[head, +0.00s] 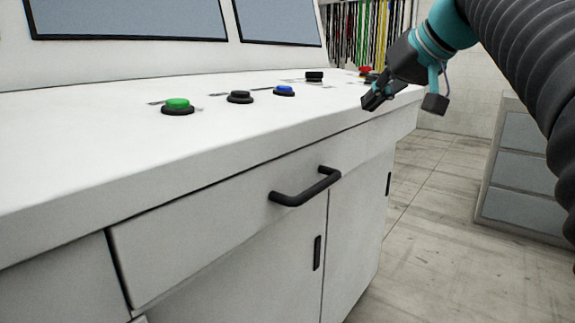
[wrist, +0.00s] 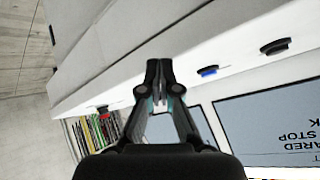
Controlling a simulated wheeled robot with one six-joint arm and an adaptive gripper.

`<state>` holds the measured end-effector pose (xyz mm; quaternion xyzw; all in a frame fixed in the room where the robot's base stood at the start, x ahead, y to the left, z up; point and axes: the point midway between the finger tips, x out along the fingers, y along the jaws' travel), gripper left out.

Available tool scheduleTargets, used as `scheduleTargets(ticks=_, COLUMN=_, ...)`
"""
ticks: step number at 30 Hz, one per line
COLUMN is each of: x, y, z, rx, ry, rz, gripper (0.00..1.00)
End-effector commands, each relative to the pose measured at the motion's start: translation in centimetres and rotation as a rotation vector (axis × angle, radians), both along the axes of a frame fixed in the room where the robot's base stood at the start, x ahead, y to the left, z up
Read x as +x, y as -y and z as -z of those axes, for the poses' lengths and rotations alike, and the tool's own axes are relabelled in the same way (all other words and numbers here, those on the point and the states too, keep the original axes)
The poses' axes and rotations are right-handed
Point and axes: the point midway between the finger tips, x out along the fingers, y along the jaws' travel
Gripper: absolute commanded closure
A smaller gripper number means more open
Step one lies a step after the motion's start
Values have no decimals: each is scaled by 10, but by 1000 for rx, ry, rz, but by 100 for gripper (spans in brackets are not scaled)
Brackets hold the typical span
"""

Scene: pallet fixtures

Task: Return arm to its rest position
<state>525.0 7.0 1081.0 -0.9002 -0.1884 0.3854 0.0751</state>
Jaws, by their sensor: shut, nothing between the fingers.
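My gripper (head: 376,98) is in the upper right of the head view, at the front edge of the white console (head: 120,140), near its far end. In the wrist view my gripper (wrist: 158,68) has its two dark fingers together at the tips, with nothing between them. The arm with its ribbed dark sleeve comes in from the right edge of the head view. Whether the fingers touch the console cannot be told.
The console top carries a green button (head: 177,105), a black button (head: 239,97), a blue button (head: 284,90) and a red button (head: 365,71). A dark drawer handle (head: 305,187) sticks out in front. A grey cabinet (head: 520,165) stands right; floor between is clear.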

Motion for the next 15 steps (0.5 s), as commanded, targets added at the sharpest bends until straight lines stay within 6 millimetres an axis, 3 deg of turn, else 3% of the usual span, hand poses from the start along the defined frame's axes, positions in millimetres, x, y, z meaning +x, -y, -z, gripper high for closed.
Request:
scheduleTargets(ticks=3, x=-6, y=11, z=51, rx=-8, ry=-80, rz=112, gripper=100)
scheduleTargets(ticks=8, x=-28, y=21, z=119, rx=-45, ry=-163, rz=236, gripper=100)
scheduleTargets(ticks=15, x=-85, y=28, z=220, rx=-138, ry=-251, rz=342, gripper=100)
